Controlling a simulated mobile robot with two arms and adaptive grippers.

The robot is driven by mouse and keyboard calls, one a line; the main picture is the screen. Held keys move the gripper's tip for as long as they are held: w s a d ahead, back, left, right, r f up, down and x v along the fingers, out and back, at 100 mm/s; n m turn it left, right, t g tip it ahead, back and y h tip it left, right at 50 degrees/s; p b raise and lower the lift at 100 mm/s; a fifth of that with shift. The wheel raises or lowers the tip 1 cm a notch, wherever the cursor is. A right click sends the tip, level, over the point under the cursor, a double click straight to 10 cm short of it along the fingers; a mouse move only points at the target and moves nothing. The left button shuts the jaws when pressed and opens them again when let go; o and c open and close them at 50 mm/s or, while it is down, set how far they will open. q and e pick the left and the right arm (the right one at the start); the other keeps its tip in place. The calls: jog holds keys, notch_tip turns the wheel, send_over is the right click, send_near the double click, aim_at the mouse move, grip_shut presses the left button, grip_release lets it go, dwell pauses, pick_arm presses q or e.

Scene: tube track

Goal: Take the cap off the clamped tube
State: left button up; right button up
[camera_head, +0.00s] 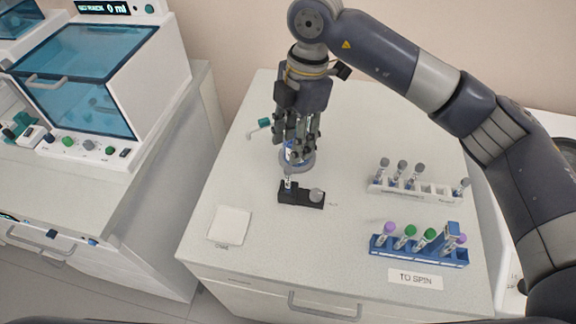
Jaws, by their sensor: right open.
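The black clamp block (300,198) sits on the pale bench, left of the racks. A slim tube (288,184) stands upright at its left end; its top runs up towards my right gripper, and I cannot make out its cap. A grey round knob (316,195) is at the block's right end. My right gripper (298,150) points down above and just behind the clamp, open. Something blue and white shows between or behind its fingers; I cannot tell whether they touch it. My left gripper is not in view.
A white rack (432,189) with grey-capped tubes and a blue rack (418,250) with purple- and green-capped tubes stand right. A grey round base (297,162) lies behind the clamp. A white square mat (230,225) lies front left. A teal-ended item (262,123) is behind. Bench between is clear.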

aim_at(289, 168)
jog(key=shift+a+f, duration=0.1)
jog(key=shift+f, duration=0.75)
jog(key=f+p, duration=0.1)
jog(key=f, duration=0.1)
jog(key=f+p, duration=0.2)
jog(key=shift+a+f, duration=0.2)
jog(key=shift+f, duration=0.55)
jog(key=c, duration=0.8)
